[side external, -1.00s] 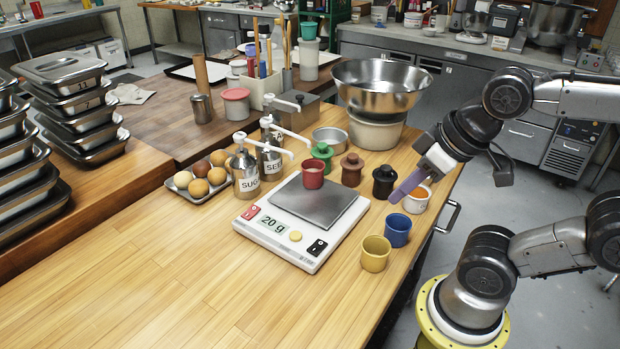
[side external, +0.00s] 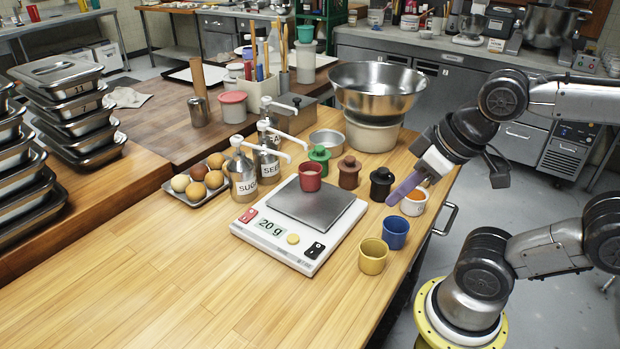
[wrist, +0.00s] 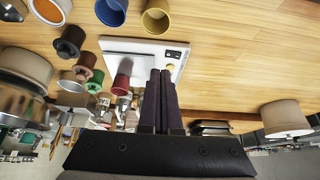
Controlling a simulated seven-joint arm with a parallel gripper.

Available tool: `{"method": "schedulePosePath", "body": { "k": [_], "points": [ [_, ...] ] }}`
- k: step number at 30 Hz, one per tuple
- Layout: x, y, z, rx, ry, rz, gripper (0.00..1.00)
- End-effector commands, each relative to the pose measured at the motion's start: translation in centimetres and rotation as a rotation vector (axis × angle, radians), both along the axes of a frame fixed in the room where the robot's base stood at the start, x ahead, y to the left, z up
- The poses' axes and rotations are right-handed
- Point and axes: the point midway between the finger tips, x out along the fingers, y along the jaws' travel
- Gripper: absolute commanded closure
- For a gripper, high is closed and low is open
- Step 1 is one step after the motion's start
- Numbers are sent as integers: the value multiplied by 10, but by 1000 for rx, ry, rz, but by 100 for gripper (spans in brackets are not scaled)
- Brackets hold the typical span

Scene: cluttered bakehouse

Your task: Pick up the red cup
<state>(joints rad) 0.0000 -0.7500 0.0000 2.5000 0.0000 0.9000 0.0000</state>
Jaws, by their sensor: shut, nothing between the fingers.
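The red cup (side external: 310,177) stands upright on the metal plate of a white kitchen scale (side external: 263,236), whose display reads 20 g. In the wrist view the red cup (wrist: 122,77) is just left of my finger pair. My gripper (side external: 392,200) is shut and empty, its purple fingers to the right of the scale, pointing down and left. They are apart from the cup and in front of a white cup with orange contents. In the wrist view my gripper (wrist: 160,74) shows its two dark fingers together.
Pump bottles (side external: 243,176) are left. Front-left counter is clear.

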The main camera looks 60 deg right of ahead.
Motion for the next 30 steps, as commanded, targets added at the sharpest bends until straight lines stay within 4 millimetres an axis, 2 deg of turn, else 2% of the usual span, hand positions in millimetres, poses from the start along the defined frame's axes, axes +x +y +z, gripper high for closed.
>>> {"method": "schedulePosePath", "body": {
  "k": [13,14,30],
  "points": [
    [0,0,0,0,0,0,100],
    [0,0,0,0,0,0,96],
    [0,0,0,0,0,0,0]
  ]
}}
